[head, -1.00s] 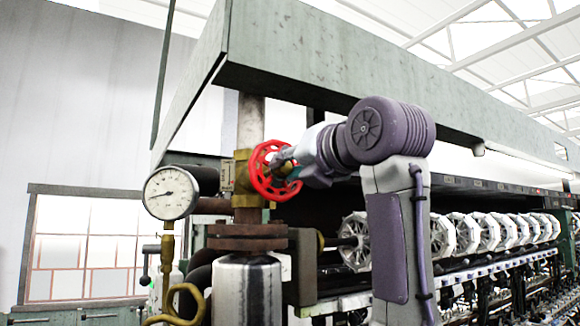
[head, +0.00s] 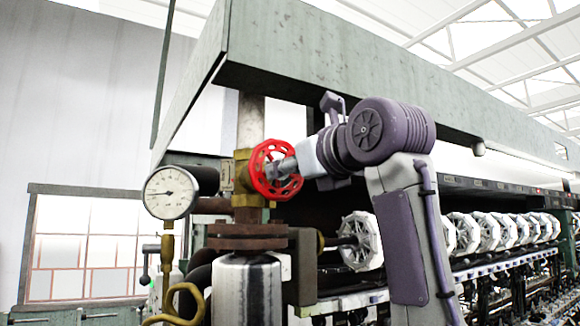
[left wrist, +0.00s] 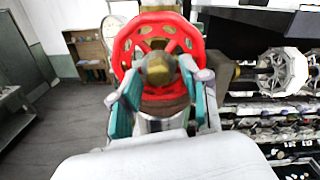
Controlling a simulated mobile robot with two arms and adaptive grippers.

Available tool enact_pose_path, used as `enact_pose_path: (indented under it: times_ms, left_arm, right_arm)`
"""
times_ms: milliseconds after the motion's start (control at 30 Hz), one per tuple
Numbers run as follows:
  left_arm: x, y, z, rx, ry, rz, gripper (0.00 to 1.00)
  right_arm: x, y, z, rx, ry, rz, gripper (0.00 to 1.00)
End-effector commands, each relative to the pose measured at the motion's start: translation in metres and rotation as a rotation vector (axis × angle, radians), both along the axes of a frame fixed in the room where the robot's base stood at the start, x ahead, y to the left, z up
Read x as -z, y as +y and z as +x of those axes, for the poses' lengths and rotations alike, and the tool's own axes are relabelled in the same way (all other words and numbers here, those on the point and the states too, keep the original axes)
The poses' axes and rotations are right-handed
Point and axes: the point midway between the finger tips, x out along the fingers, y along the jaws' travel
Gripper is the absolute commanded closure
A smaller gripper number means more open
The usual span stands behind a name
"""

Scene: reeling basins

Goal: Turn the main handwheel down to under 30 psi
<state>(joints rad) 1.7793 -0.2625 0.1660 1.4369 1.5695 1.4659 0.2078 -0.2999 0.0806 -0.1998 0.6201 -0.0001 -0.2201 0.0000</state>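The red main handwheel (head: 275,170) stands upright on a brass valve (head: 243,172) on a vertical pipe. My left gripper (head: 285,169) is at the middle of the wheel, on its right side. In the left wrist view the wheel (left wrist: 130,47) fills the upper middle. My right gripper is out of view.
A large grey-green beam (head: 330,55) runs above my arm. A flanged pipe (head: 248,237) stands below the valve. A row of white reels (head: 362,240) is at right. Open floor (left wrist: 70,125) shows at lower left in the left wrist view.

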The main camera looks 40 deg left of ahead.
Motion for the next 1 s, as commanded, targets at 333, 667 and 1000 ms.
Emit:
enact_pose_path:
  times_ms: [333, 667, 1000]
  left_arm:
    - [-0.002, -0.021, -0.006, 0.004, -0.001, 0.005, 0.54]
    - [-0.002, -0.063, -0.018, 0.002, -0.001, 0.004, 0.54]
    - [-0.002, -0.068, -0.02, 0.001, -0.001, 0.004, 0.54]
  right_arm:
    - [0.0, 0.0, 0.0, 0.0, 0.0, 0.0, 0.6]
    - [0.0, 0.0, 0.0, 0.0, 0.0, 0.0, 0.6]
    - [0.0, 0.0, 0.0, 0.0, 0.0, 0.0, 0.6]
